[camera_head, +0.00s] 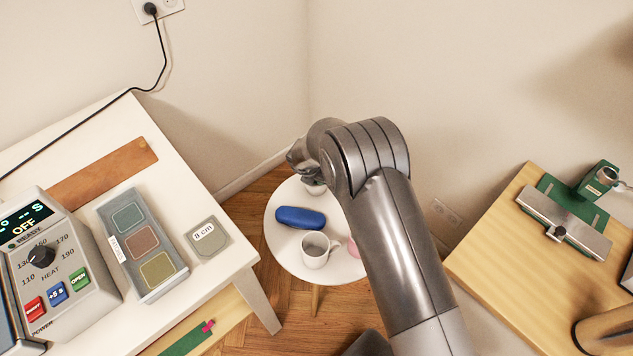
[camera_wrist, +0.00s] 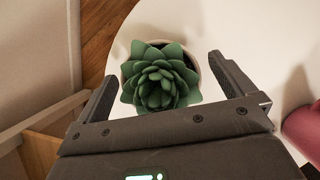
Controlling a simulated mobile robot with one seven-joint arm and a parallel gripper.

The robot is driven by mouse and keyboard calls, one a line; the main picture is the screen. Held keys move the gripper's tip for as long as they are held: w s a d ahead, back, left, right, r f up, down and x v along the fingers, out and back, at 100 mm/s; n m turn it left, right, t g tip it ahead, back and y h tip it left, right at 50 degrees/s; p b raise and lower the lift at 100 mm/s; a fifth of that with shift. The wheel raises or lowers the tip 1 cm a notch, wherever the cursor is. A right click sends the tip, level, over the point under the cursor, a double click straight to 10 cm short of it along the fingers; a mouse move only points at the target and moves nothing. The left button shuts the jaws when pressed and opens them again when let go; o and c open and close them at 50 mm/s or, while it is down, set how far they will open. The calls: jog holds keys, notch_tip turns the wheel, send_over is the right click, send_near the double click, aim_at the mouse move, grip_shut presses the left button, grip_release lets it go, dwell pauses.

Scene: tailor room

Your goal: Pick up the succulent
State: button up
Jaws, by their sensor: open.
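The succulent (camera_wrist: 160,78) is a green rosette in a pale round pot, seen from above in the wrist view. It stands on a small round white table (camera_head: 284,250). My gripper (camera_wrist: 165,85) is open above it, with one finger on each side of the plant and gaps showing between fingers and leaves. In the head view my arm hides most of the succulent; only a bit of the pale pot (camera_head: 314,188) shows below my gripper at the table's far side. I cannot tell the exact height of the fingers relative to the pot.
On the round table are a blue case (camera_head: 300,217), a white mug (camera_head: 317,250) and a pink object (camera_wrist: 303,132), partly hidden by my arm in the head view. A white table (camera_head: 190,225) with a heat-press device stands left; a wooden table (camera_head: 490,255) stands right. Walls are close behind.

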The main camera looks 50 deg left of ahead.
jog(key=shift+f, duration=0.2)
jog(key=shift+c, duration=0.4)
jog(key=shift+w, duration=0.1)
jog(key=c, duration=1.2)
jog(key=shift+a+r, duration=0.1)
